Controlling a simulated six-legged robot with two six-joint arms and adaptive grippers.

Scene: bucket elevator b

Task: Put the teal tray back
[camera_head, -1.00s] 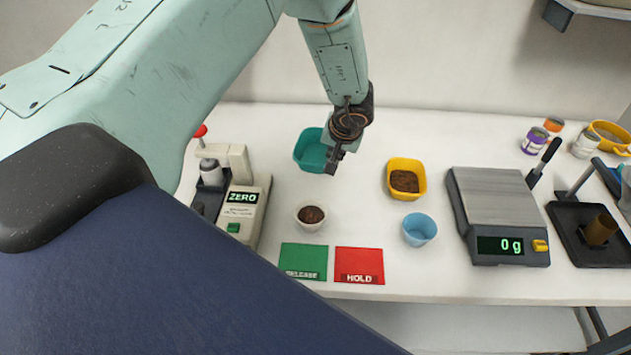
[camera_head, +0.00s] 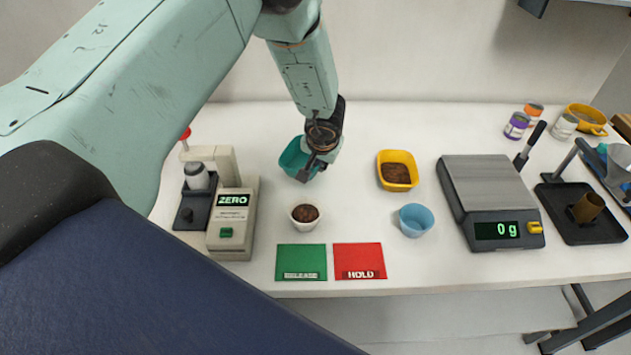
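The teal tray (camera_head: 291,157) is on the white bench near the middle left, behind a small white cup of brown material (camera_head: 305,215). My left gripper (camera_head: 312,170) comes down from above at the tray's right side and overlaps its rim, hiding part of the tray. The fingers are small and dark, and I cannot tell whether they are shut on the rim or apart. I also cannot tell whether the tray is resting flat or slightly tilted. My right gripper is out of view.
A yellow tray with brown material (camera_head: 397,170) and a blue cup (camera_head: 416,220) stand to the right. A scale reading 0 g (camera_head: 492,200) lies beyond them. Green (camera_head: 301,262) and red (camera_head: 359,260) cards lie in front. A device showing ZERO (camera_head: 233,215) stands at left.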

